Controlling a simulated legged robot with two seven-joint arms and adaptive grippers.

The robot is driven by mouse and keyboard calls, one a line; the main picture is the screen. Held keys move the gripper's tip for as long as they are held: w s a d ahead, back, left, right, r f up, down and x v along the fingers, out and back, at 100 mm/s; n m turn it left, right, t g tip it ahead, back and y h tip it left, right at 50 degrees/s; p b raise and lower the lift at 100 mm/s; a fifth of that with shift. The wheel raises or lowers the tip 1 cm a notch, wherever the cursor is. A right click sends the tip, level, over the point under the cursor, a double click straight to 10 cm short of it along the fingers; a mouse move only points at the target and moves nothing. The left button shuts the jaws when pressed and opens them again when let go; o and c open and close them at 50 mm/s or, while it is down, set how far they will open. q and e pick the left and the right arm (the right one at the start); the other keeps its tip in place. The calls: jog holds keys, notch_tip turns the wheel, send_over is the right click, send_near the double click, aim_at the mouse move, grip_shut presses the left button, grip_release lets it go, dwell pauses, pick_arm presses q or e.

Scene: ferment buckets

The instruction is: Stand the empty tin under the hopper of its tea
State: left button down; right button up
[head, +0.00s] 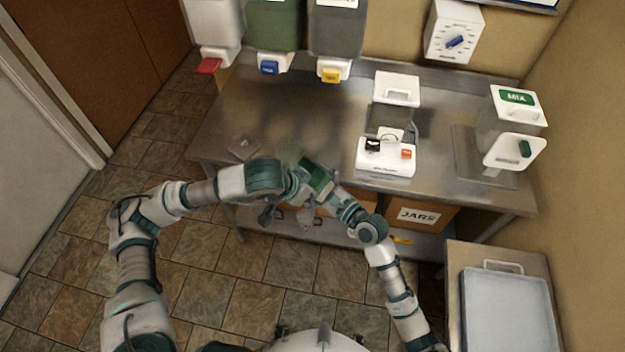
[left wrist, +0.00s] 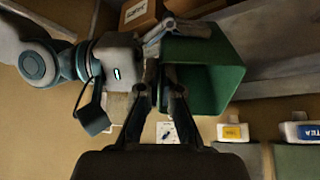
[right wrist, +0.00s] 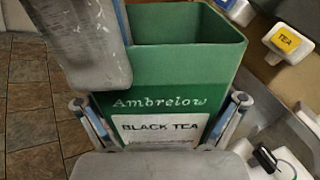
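The empty green tin (head: 318,175), marked "Ambrelow BLACK TEA" in the right wrist view (right wrist: 165,75), is held in the air before the bench's front edge. Its open mouth shows in the left wrist view (left wrist: 205,65). My left gripper (left wrist: 160,75) is closed over one wall of the tin at the rim. My right gripper (right wrist: 160,120) has its fingers on opposite sides of the tin, around its label. Three hoppers stand at the back: a white one with a red tag (head: 209,66), a green one with a blue tag (head: 269,67) and a grey one with a yellow tag (head: 331,75).
The steel bench (head: 290,115) is bare below the hoppers, except for a flat plate (head: 243,148) at left. A box marked "JARS" (head: 418,216) is below. A tray (head: 508,315) is at lower right.

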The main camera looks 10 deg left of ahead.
pick_arm(q)
jog(key=c, duration=1.7)
grip_release()
jog(key=shift+d+r, duration=0.15)
jog(key=shift+d, duration=0.15)
pick_arm(e)
jog(key=shift+s+a+f, duration=0.1)
jog(key=shift+s+a, duration=0.1)
jog(key=shift+a, duration=0.1)
pick_arm(q)
jog(key=o, duration=0.4)
jog(key=shift+c, duration=0.2)
pick_arm(e)
jog(key=c, duration=0.3)
pick_arm(q)
jog(key=shift+o, duration=0.5)
jog(key=shift+a, duration=0.1)
pick_arm(e)
jog(key=shift+c, duration=0.9)
pick_arm(q)
jog(key=shift+a, duration=0.1)
pick_arm(e)
jog(key=shift+w+d, duration=0.1)
